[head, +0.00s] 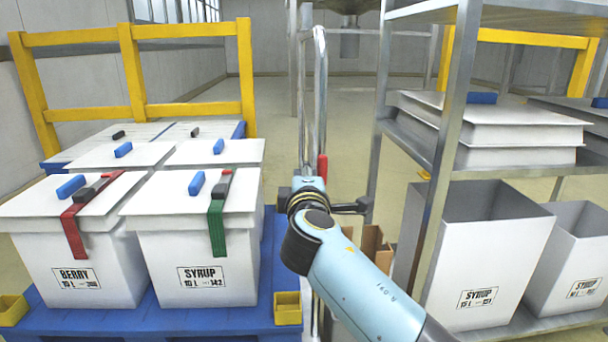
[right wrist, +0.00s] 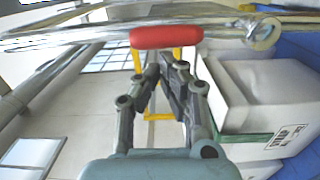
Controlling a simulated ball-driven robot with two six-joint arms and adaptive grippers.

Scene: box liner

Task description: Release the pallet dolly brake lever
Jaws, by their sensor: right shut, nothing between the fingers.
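The brake lever has a red grip (head: 322,167) beside the chrome tube handle (head: 320,90) of the dolly, just beyond my right wrist in the head view. In the right wrist view the red lever grip (right wrist: 167,37) lies across the picture, directly ahead of the fingertips. My right gripper (right wrist: 167,62) is shut and empty, with its tips close to the grip; whether they touch it I cannot tell. In the head view my right wrist and forearm hide most of the gripper. My left gripper is not in view.
A metal shelf rack (head: 455,90) with open white bins (head: 480,250) stands close at right. Floor beyond the handle is clear.

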